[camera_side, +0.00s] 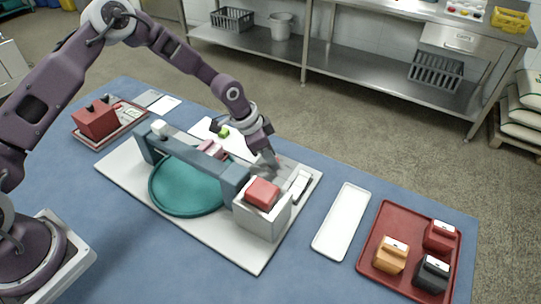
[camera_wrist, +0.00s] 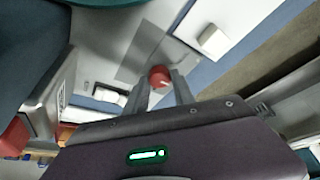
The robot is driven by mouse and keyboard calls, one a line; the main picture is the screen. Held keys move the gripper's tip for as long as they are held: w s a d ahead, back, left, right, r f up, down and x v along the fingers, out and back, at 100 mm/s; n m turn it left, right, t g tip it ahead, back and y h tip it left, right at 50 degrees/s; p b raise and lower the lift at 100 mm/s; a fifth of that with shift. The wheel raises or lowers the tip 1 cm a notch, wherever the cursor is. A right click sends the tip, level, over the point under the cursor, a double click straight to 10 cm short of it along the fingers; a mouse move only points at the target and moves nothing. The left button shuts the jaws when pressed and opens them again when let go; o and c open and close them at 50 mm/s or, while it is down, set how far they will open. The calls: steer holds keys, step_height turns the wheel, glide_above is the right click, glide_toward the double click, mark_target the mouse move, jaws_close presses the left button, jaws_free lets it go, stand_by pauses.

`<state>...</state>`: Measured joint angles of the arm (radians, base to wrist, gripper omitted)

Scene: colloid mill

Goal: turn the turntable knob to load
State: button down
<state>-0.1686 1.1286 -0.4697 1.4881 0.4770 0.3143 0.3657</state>
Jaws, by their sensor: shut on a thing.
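The knob (camera_wrist: 160,77) is small, round and red with a pale mark on its face, seen in the wrist view. My gripper (camera_wrist: 163,84) has a finger on each side of it and is shut on it. In the side view my gripper (camera_side: 268,160) reaches down at the right end of the white base board, where the fingers hide most of the knob. The teal turntable disc (camera_side: 180,196) lies on the board under a blue-grey beam. I cannot read the knob's setting or any load label.
The blue-grey beam (camera_side: 190,153) bridges the disc close to my gripper. A white box with a red block (camera_side: 262,194) stands beside my gripper. A white rocker-like part (camera_side: 301,183) is near. A white tray (camera_side: 341,222) and red tray (camera_side: 385,214) with blocks lie right.

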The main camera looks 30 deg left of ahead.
steer(key=c, duration=1.1)
jaws_free()
steer(key=shift+o, duration=0.2)
steer(key=s+a+r+n+y, duration=0.1)
steer(key=s+a+r, duration=0.2)
steer(key=s+r, duration=0.45)
steer(key=s+a+r+n+t+y, duration=0.1)
steer(key=s+a+r+n+y, duration=0.3)
steer(key=r, duration=0.7)
steer(key=s+a+r+m+h, duration=0.1)
steer(key=s+a+r, duration=0.1)
steer(key=s+r, duration=0.6)
steer(key=s+r+n, duration=0.2)
steer(key=s, duration=0.6)
steer(key=s+a+r+n+t, duration=0.1)
steer(key=s+n, duration=0.2)
steer(key=s, duration=0.5)
steer(key=shift+s+a+r+h, duration=0.15)
steer(key=shift+s+r+h, duration=0.15)
steer(key=shift+r+h, duration=0.1)
